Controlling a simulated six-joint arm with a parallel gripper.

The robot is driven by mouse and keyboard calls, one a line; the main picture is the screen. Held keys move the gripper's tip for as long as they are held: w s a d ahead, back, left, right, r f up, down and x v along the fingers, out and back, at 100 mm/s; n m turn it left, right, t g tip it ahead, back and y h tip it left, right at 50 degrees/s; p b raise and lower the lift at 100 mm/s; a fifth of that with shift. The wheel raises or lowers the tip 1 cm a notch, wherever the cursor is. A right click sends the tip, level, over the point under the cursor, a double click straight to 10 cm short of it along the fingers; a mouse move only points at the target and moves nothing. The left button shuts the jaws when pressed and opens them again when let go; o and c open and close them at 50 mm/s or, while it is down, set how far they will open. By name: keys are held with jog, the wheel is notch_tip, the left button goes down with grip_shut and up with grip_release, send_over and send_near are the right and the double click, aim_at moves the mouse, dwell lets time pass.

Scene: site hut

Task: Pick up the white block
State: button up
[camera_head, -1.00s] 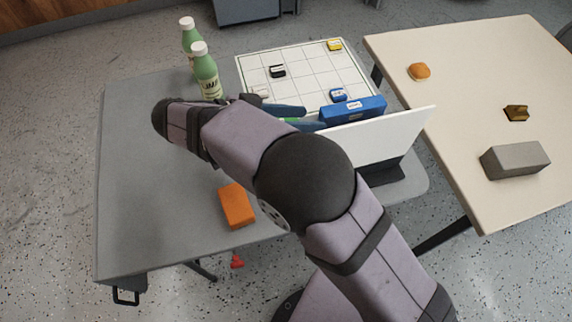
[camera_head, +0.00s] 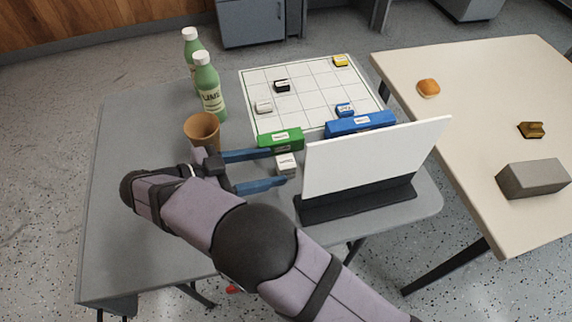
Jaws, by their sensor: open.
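A white block (camera_head: 286,164) with a small label on top lies on the grey table, just in front of a green block (camera_head: 281,140). My gripper (camera_head: 277,167) reaches in from the left with its two blue fingers apart. The block sits at the fingertips, roughly between them; I cannot tell whether either finger touches it. A smaller white block (camera_head: 264,107) lies on the white grid board (camera_head: 318,112), at its left side.
A blue block (camera_head: 360,123) and a white upright panel (camera_head: 375,155) on a dark base stand right of the white block. A brown cup (camera_head: 202,130) and two green bottles (camera_head: 209,88) stand behind my gripper. A beige table (camera_head: 465,100) is at the right.

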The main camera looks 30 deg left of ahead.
aim_at(280, 163)
jog(key=shift+w+d, duration=0.35)
jog(key=shift+w, duration=0.1)
jog(key=shift+p+x, duration=0.45)
jog(key=shift+x, duration=1.65)
jog(key=shift+r, duration=0.15)
jog(key=c, duration=1.2)
